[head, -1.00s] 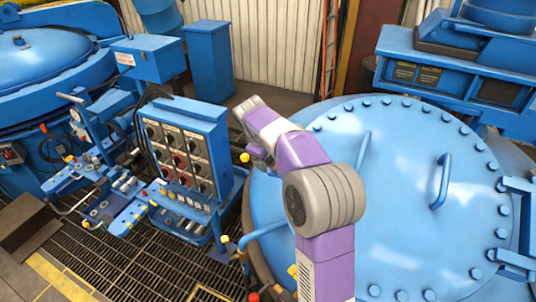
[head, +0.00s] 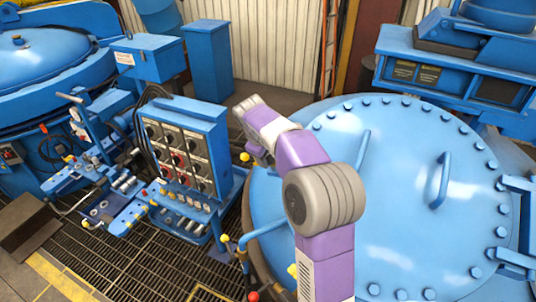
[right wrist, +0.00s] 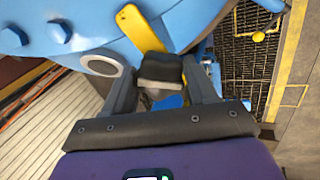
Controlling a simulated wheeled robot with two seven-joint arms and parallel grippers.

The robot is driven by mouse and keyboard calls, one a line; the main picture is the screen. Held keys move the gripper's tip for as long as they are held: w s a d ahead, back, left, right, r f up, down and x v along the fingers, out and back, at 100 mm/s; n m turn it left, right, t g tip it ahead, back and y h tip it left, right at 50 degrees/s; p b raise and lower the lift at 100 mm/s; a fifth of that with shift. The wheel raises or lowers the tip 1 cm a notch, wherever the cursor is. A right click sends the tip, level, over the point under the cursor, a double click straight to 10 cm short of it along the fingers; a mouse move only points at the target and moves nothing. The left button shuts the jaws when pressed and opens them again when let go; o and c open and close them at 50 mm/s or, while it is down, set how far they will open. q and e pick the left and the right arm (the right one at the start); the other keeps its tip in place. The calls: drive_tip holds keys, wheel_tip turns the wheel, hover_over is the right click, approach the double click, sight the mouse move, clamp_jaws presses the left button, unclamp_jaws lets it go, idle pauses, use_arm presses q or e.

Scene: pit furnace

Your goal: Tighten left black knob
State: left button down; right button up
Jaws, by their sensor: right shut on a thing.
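In the right wrist view, a black knob (right wrist: 161,68) with a greyish lower part stands between the two dark fingers of my right gripper (right wrist: 155,80). The gripper is shut on it. A yellow lever (right wrist: 146,28) rises just beyond the knob. In the head view, my right arm reaches over the big round blue lid, and its purple wrist (head: 260,152) ends at the lid's left side. The fingers and the held knob are hidden there behind the forearm. My left gripper is not in view.
A blue control panel (head: 178,150) with several black and red knobs stands left of my arm. The bolted blue lid (head: 410,200) with handles fills the right. Yellow-tipped levers (head: 226,239) stick up near its left edge. Dark floor grating (head: 110,262) lies between.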

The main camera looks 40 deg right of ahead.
drive_tip(key=m+b, duration=0.1)
drive_tip(key=m, duration=0.5)
drive_tip(key=m+b, duration=0.1)
drive_tip(key=m, duration=0.3)
drive_tip(key=shift+m, duration=0.4)
idle(0.4)
drive_tip(key=o, duration=1)
drive_tip(key=v, duration=0.7)
drive_tip(key=shift+a+r, duration=0.1)
drive_tip(key=shift+r, duration=0.2)
